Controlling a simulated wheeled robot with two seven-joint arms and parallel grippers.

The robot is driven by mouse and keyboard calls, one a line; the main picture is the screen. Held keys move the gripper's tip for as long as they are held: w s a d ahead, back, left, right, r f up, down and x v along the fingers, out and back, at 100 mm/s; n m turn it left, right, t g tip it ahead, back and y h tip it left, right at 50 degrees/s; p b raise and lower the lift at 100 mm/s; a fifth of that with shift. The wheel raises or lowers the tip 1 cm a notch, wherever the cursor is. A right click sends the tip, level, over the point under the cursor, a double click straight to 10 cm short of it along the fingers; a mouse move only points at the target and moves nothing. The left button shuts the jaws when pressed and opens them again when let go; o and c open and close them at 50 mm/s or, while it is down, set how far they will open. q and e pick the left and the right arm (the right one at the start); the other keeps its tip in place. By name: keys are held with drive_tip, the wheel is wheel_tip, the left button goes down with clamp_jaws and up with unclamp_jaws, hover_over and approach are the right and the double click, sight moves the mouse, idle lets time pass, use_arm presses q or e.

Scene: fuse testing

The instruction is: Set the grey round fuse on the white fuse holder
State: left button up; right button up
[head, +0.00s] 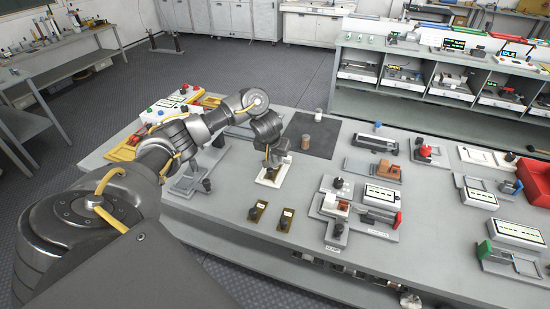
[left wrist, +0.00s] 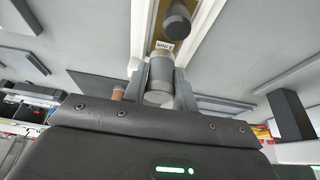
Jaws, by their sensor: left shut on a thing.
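My left gripper (head: 268,160) is directly above the white fuse holder (head: 272,177) on the grey table. In the left wrist view my left gripper (left wrist: 160,90) is shut on the grey round fuse (left wrist: 160,72), a pale grey cylinder between the two fingers. Beyond it lies the white fuse holder (left wrist: 207,32), with a brass-coloured strip, a small label and a dark round knob (left wrist: 177,22). The fuse overlaps the near end of the holder in that view; I cannot tell whether it touches it. My right gripper is in neither view.
Test fixtures (head: 350,207) fill the table to the right. A yellow tray (head: 122,150) is at left.

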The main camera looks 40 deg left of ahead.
use_arm(q)
drive_tip(key=shift+f, duration=0.45)
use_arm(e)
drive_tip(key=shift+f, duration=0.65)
use_arm(q)
drive_tip(key=shift+f+b, duration=0.45)
drive_tip(key=shift+f, duration=0.05)
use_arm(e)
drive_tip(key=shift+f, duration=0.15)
use_arm(q)
drive_tip(key=o, duration=1.1)
drive_tip(key=shift+r, duration=0.15)
drive_tip(key=shift+p+v, duration=3.3)
drive_tip(key=shift+v, duration=1.95)
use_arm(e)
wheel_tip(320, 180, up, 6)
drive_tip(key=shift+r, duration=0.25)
